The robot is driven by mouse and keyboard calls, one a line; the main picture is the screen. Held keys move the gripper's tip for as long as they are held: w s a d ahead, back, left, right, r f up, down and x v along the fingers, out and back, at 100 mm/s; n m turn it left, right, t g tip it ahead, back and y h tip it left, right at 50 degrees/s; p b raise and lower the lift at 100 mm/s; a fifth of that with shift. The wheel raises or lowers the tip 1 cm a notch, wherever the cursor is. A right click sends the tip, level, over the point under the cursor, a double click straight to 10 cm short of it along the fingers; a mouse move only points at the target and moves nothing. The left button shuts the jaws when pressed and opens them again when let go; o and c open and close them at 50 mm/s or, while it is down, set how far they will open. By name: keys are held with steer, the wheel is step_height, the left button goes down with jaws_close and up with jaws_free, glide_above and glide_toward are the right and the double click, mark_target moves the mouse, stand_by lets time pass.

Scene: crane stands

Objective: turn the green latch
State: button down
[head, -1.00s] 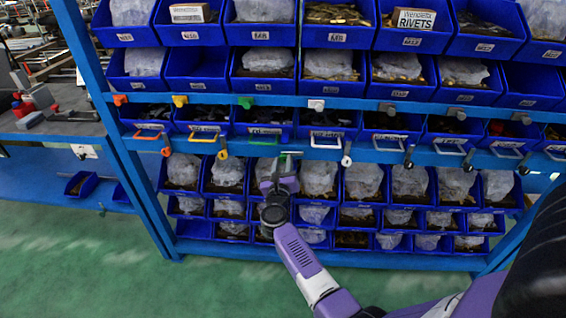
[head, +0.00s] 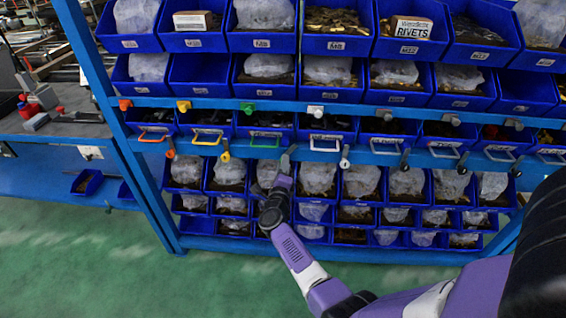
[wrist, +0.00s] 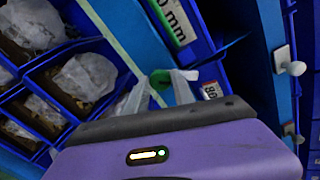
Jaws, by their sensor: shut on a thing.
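The green latch (wrist: 160,78) shows in the wrist view as a small green piece between my two pale fingertips. My gripper (wrist: 163,88) is shut on it. In the head view my gripper (head: 288,158) reaches up to the blue rail, just right of the green handle (head: 264,140); it hides the latch there. The fingers look turned edge-on to the head camera.
On the same rail hang an orange latch (head: 170,151) and a yellow latch (head: 225,155) to the left, and a white latch (head: 345,160) to the right. Bins of bagged parts fill the rack above and below. Green floor lies in front.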

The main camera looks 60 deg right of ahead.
steer(key=n+p, duration=0.2)
steer(key=n, duration=0.3)
steer(key=shift+w, duration=0.1)
steer(key=shift+f+n, duration=0.1)
steer(key=shift+n, duration=0.2)
stand_by(0.4)
steer(key=c, duration=1.1)
jaws_free()
steer(key=shift+o, duration=0.2)
steer(key=p+v, duration=0.1)
steer(key=v, duration=0.7)
steer(key=shift+p, duration=0.3)
